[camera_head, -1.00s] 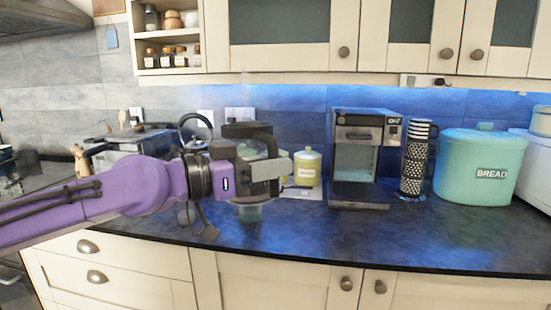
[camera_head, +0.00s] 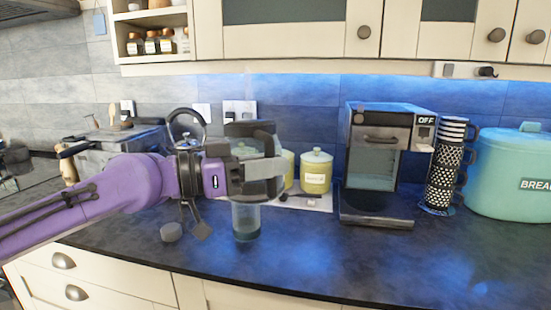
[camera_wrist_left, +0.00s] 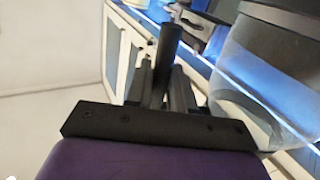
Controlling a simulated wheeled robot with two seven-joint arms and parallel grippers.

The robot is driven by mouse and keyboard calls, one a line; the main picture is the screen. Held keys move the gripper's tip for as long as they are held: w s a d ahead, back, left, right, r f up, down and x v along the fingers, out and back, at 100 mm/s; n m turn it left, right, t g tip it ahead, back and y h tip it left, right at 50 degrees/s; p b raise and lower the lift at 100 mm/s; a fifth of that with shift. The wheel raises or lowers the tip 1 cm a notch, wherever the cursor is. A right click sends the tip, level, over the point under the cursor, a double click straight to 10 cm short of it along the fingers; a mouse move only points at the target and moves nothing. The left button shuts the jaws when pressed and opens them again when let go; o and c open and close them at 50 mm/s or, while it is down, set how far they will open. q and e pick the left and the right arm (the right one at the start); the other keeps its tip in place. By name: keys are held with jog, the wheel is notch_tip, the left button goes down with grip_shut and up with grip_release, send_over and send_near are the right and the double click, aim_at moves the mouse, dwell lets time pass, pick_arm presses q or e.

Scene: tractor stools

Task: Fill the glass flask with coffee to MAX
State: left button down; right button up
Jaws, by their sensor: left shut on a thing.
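The glass flask (camera_head: 246,220) shows below my left gripper in the head view, clear with a darker band near its base. A black upper part shows above the gripper. My left gripper (camera_head: 262,170) is shut on its black handle and hides the flask's middle. In the left wrist view the handle (camera_wrist_left: 168,50) is between the fingers and the clear glass wall (camera_wrist_left: 250,85) is at the right. I cannot tell whether the base touches the counter. The coffee machine (camera_head: 380,137) stands right of the flask and shows "OFF". My right gripper is not in view.
Behind the gripper are a yellow-green canister (camera_head: 316,170) and a kettle (camera_head: 187,130). A stack of patterned cups (camera_head: 444,165) and a teal bread bin (camera_head: 510,180) stand right of the machine. A small grey round thing (camera_head: 171,232) lies at left. The front counter (camera_head: 350,265) is clear.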

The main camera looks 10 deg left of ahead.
pick_arm(q)
jog(key=shift+r, duration=0.1)
jog(key=shift+d, duration=0.1)
jog(key=shift+d, duration=0.1)
jog(key=shift+f, duration=0.25)
jog(key=shift+s+f+n+b, duration=0.2)
jog(key=shift+f+n+b, duration=0.1)
jog(key=shift+f+b, duration=0.45)
jog(key=shift+w+f, duration=0.1)
jog(key=shift+w, duration=0.05)
